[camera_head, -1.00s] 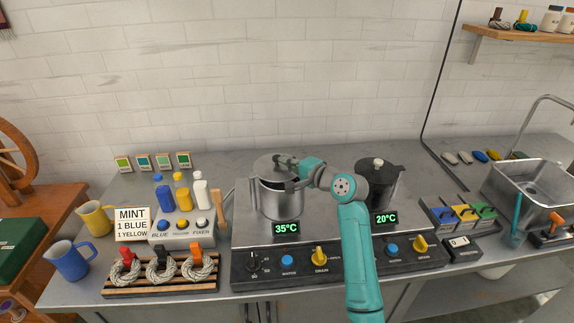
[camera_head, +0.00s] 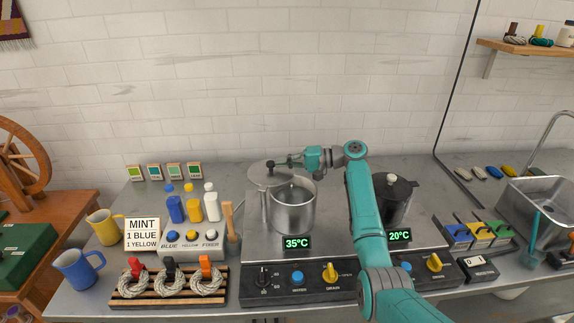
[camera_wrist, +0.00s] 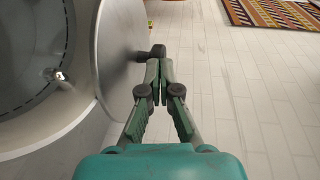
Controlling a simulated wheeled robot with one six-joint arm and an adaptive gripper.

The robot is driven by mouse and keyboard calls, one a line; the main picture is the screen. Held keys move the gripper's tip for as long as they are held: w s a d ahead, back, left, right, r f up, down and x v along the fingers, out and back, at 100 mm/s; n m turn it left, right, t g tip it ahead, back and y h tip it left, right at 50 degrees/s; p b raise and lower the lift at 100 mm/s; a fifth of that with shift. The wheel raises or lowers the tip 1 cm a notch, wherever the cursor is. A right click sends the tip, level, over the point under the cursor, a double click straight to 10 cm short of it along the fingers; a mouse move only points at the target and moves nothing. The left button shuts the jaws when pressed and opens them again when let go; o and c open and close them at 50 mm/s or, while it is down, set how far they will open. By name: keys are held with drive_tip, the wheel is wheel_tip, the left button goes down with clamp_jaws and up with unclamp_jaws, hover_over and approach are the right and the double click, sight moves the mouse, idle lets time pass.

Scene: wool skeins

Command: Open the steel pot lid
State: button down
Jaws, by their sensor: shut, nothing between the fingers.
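The steel pot (camera_head: 294,212) stands on the left part of the cooktop with its mouth largely uncovered. Its round steel lid (camera_head: 262,181) is off to the left of the mouth, with a dark knob on top. In the wrist view the lid (camera_wrist: 125,75) shows edge-on beside the open pot (camera_wrist: 60,125), its dark knob (camera_wrist: 150,53) pointing to the fingertips. My gripper (camera_head: 287,163) is shut and empty, its tips close to the knob; I cannot tell whether they touch. It also shows in the wrist view (camera_wrist: 158,78).
A dark pot (camera_head: 394,200) stands on the right of the cooktop, beside my arm. Bottles (camera_head: 193,206), a wooden-handled tool (camera_head: 229,218) and a skein rack (camera_head: 170,290) lie left. A sink (camera_head: 543,207) is at the right. The wall rises behind the counter.

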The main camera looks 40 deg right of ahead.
sight(263, 167)
drive_tip(key=shift+w+a, duration=0.45)
drive_tip(key=shift+w, duration=0.35)
drive_tip(key=shift+w+a, duration=0.4)
drive_tip(key=shift+w, duration=0.4)
drive_tip(key=shift+r+x, duration=0.15)
drive_tip(key=shift+x, duration=0.65)
drive_tip(key=shift+r+x, duration=0.1)
drive_tip(key=shift+x, duration=0.65)
drive_tip(key=shift+a, duration=0.1)
